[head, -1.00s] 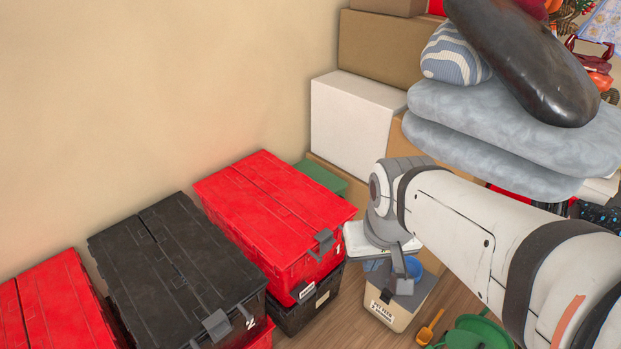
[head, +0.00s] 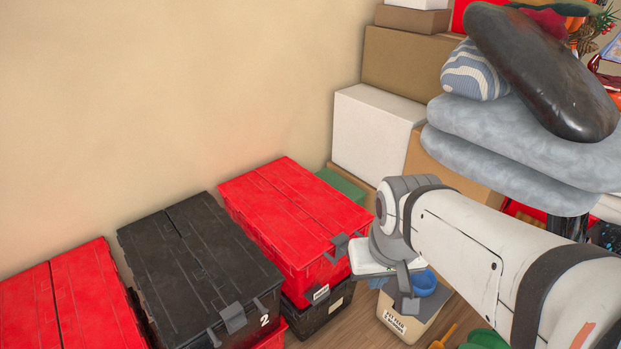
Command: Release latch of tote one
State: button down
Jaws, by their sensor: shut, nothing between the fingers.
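Tote one is the red tote (head: 285,210) in the middle of the head view, with its lid closed. Its grey latch (head: 339,248) is at the front edge of the lid, on the right. My gripper (head: 358,260) is shut and empty, just right of this latch and close to the tote's front. Its fingertips are hard to make out, and I cannot tell whether they touch the latch. The gripper covers part of the tote's front right side.
A black tote (head: 190,255) marked 2 and another red tote (head: 60,300) stand to the left. Tote one rests on a black tote (head: 325,310). A beige bin (head: 405,325) stands below my gripper. Boxes (head: 375,130) and grey cushions (head: 520,150) are piled behind.

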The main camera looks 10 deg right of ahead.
aim_at(340, 242)
jog(key=i, duration=0.85)
jog(key=z, duration=0.05)
